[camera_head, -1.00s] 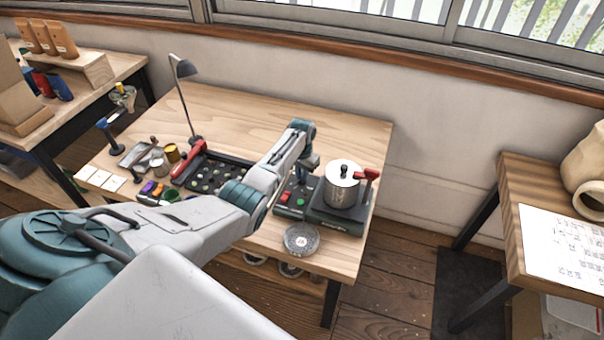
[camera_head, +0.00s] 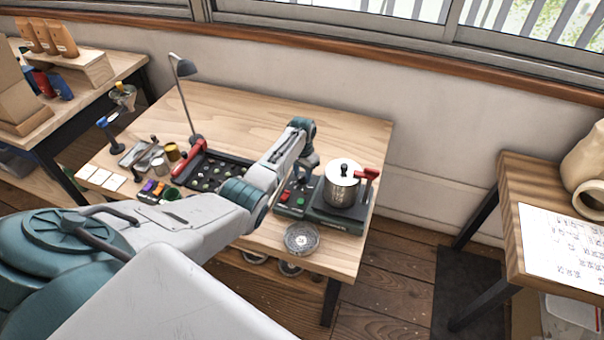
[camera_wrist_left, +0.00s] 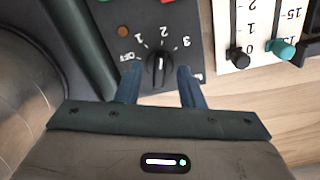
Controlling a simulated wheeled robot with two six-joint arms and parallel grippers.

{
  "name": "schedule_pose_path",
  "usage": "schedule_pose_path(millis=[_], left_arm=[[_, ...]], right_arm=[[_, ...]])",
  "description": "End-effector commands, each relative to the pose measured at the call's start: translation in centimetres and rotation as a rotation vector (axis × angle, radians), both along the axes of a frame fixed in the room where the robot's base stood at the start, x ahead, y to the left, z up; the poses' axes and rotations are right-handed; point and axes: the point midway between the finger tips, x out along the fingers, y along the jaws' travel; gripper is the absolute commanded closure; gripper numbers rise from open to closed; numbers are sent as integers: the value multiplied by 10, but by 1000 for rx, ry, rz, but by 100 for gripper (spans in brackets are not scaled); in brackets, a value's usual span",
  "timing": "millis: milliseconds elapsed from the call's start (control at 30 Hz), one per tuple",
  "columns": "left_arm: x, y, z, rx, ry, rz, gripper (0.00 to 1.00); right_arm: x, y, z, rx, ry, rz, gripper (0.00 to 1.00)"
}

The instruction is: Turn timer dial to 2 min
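The timer dial (camera_wrist_left: 158,66) is a black knob on a dark panel (camera_wrist_left: 208,62), in the left wrist view. OFF, 1, 2 and 3 are printed around it. Its white line points up, close to the 2. My left gripper (camera_wrist_left: 159,76) is open, with one blue finger on each side of the dial and a visible gap to it. In the head view the same gripper (camera_head: 304,176) is over the control box (camera_head: 292,203) left of the pot; the dial cannot be made out there. My right gripper is not in view.
A steel pot (camera_head: 341,188) stands on a dark base right of the control box. A round metal dish (camera_head: 301,239) sits at the table's front edge. In the wrist view, a black slider (camera_wrist_left: 240,58) and a teal slider (camera_wrist_left: 281,50) are to the right of the panel.

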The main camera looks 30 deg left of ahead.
Motion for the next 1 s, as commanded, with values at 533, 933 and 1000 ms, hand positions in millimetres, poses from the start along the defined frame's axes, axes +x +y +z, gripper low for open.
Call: schedule_pose_path(millis=[533, 933, 1000], left_arm=[[-1, 0, 29, 0, -1, 0, 65], [0, 0, 97, 0, 0, 1, 65], [0, 0, 103, 0, 0, 0, 65]], right_arm=[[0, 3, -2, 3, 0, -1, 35], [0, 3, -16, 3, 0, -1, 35], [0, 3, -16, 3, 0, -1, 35]])
